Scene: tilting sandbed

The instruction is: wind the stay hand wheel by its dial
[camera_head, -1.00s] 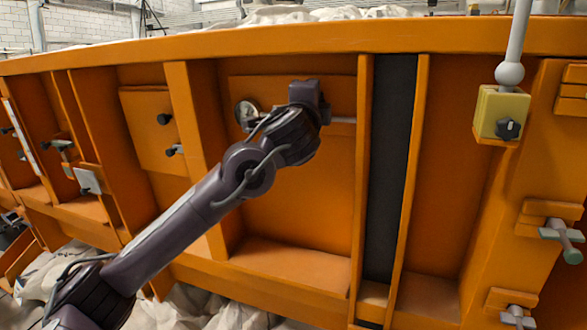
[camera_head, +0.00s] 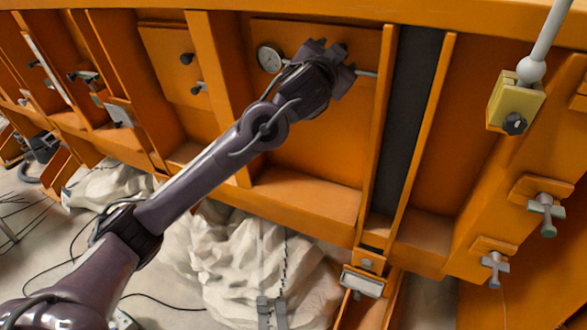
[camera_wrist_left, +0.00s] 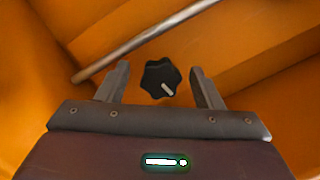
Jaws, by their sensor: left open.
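A round white-faced dial (camera_head: 269,59) is on the orange wall, left of my left gripper (camera_head: 338,62) in the head view. In the left wrist view, a black lobed hand wheel (camera_wrist_left: 160,79) with a white mark sits between the two fingers of my open left gripper (camera_wrist_left: 160,72). The fingers stand apart on either side of it, with gaps showing. The head view hides this wheel behind my gripper. The dial's reading is too small to make out. My right gripper is not in view.
A grey rod (camera_wrist_left: 140,40) runs just beyond the wheel. Orange ribs and ledges frame the recess. At the right are a yellow block (camera_head: 508,100) with a black knob and two cross handles (camera_head: 545,212) (camera_head: 495,265).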

